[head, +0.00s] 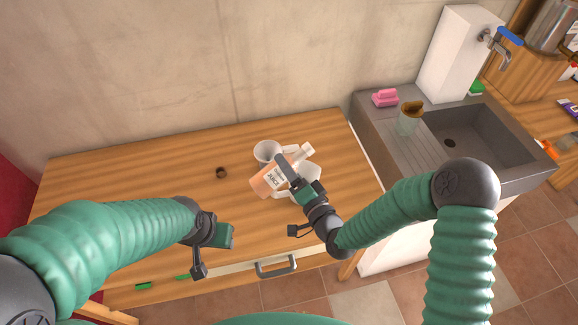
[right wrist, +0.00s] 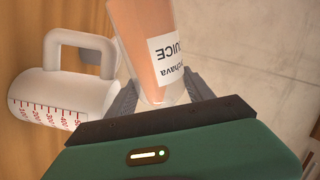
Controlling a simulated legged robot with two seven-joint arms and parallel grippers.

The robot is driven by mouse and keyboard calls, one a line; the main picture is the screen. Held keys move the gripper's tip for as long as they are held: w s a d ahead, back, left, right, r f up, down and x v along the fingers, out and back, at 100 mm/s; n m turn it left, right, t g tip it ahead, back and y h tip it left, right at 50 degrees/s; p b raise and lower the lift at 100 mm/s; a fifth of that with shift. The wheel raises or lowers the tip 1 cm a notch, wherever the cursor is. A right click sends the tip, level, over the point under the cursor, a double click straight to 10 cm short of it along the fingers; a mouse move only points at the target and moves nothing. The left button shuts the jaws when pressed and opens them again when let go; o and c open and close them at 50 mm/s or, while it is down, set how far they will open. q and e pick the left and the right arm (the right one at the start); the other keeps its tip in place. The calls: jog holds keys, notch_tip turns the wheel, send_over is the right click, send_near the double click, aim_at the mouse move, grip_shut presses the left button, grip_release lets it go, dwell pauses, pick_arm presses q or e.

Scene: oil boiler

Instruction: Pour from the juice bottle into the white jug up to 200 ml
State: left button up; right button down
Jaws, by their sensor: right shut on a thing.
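The juice bottle (head: 262,184), with orange-pink juice and a white label, is clamped between the fingers of my right gripper (head: 283,163). It is tilted, with its pale neck toward the upper right in the head view. The right wrist view shows the bottle (right wrist: 142,40) between both fingers. A white jug (head: 308,176) with a handle is partly hidden behind my right gripper. In the right wrist view a white jug (right wrist: 60,92) with a red scale is beside the bottle. I see no juice stream. My left gripper (head: 226,235) is near the table's front edge; its finger gap is unclear.
A white funnel-like vessel (head: 267,150) stands just behind the bottle. A small brown cap (head: 221,172) lies on the wooden table (head: 120,190), whose left part is clear. The sink (head: 470,140), a glass (head: 408,122) and pink sponges (head: 385,98) are at the right.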

jog(key=shift+a+f+m, duration=0.1)
jog(key=shift+f+m, duration=0.05)
jog(key=shift+m, duration=0.25)
jog(key=shift+f+m, duration=0.1)
jog(key=shift+m, duration=0.3)
jog(key=shift+s+a+m, duration=0.1)
jog(key=shift+m, duration=0.3)
dwell(0.3)
jog(key=shift+f, duration=0.15)
dwell(0.7)
jog(key=shift+f+m, duration=0.2)
jog(key=shift+m, duration=0.1)
